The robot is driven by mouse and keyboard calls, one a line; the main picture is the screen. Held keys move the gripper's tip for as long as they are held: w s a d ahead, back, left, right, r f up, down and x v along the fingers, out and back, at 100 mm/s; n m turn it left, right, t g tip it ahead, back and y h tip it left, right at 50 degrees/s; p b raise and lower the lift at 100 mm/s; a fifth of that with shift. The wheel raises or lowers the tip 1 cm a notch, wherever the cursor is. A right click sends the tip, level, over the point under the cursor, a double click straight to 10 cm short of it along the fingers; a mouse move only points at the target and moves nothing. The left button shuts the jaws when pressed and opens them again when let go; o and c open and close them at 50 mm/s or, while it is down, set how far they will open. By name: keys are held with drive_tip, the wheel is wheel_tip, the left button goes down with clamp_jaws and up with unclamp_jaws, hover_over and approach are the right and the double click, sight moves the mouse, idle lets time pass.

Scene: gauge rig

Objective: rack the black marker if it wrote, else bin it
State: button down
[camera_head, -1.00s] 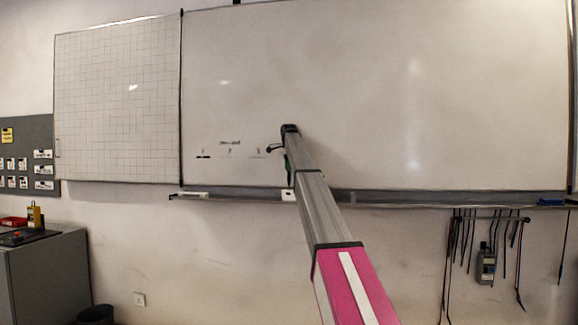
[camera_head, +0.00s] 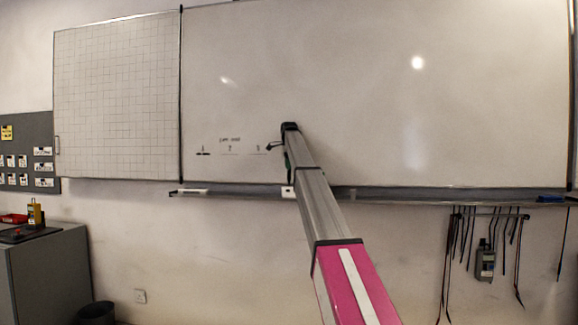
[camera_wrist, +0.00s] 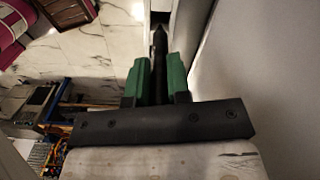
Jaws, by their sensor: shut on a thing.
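My gripper (camera_wrist: 160,85) has green fingers shut on a black marker (camera_wrist: 158,48), whose tip end sticks out beyond the fingers. In the head view the marker (camera_head: 274,147) sticks out leftward from the end of my arm, in front of or at the whiteboard (camera_head: 330,60). Small labels 1, 2 and 3 are on the board under a line of writing (camera_head: 230,139). A thick dark stroke (camera_head: 203,154) shows under 1. Only faint thin lines show under 2 and 3. The marker is close to 3; I cannot tell whether its tip touches the board.
A ledge (camera_head: 420,197) runs under the board, with a pale item (camera_head: 192,191) at its left and a blue block (camera_head: 550,199) at its right. A dark bin (camera_head: 97,313) stands beside the grey cabinet (camera_head: 50,275). Cables (camera_head: 465,235) hang at the right.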

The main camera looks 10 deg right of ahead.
sight(289, 179)
drive_tip(key=shift+f, duration=2.05)
drive_tip(key=shift+c, duration=2.2)
unclamp_jaws()
